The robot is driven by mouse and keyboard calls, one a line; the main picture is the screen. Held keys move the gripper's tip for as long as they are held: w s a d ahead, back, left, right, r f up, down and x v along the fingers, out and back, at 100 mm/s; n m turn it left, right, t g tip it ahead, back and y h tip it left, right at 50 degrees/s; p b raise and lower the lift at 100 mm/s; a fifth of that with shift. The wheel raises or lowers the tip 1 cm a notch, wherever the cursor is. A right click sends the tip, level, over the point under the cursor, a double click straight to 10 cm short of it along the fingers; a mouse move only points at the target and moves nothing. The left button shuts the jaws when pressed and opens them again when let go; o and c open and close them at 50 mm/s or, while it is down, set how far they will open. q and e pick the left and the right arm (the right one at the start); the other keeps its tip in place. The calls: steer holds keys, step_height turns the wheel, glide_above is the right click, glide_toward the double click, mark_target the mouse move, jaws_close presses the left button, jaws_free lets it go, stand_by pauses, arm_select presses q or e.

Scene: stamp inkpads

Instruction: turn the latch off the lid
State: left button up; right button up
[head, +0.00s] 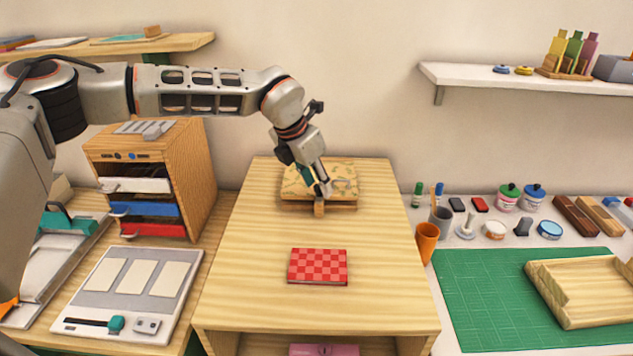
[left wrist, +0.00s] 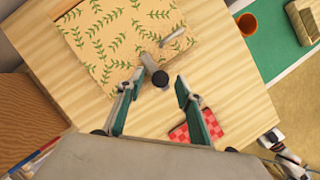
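A box with a leaf-patterned lid (head: 300,182) sits at the back of the middle wooden table; the lid also fills the upper left of the left wrist view (left wrist: 100,45). A short latch bar (left wrist: 148,61) with a dark round end (left wrist: 160,78) lies at the lid's front edge. In the head view a small wooden piece (head: 319,209) shows there, partly hidden by my gripper. My left gripper (head: 318,190) points down over this edge. In the wrist view its green-padded fingers (left wrist: 158,86) are spread, with the latch's dark end between or just beyond the tips.
A small light bar (left wrist: 172,37) lies on the lid. A red checkered book (head: 318,267) lies in front of the box. A drawer cabinet (head: 185,175) stands left. An orange cup (head: 427,243) stands right. The table around the book is clear.

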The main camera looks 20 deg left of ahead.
arm_select(q)
steer(key=shift+c, duration=0.4)
jaws_close()
steer(key=shift+n, duration=0.3)
steer(key=n+y+b, duration=0.1)
steer(key=n, duration=0.2)
steer(key=shift+d+t, duration=0.2)
steer(key=shift+t, duration=0.2)
steer(key=n+y+b, duration=0.1)
steer(key=n, duration=0.2)
steer(key=shift+d+n+y, duration=0.15)
steer(key=shift+n+y, duration=0.15)
steer(key=shift+y, duration=0.1)
steer(key=n, duration=0.2)
steer(key=n+y, duration=0.1)
steer(key=n, duration=0.1)
steer(key=shift+d+g+y, duration=0.2)
steer(key=shift+g+y, duration=0.1)
steer(key=n+y, duration=0.1)
steer(key=n, duration=0.2)
steer(key=n+g, duration=0.1)
steer(key=n, duration=0.2)
steer(key=shift+w+d+n+g+y, duration=0.1)
steer(key=shift+w+n+g+y, duration=0.1)
steer(key=shift+n+g+y, duration=0.15)
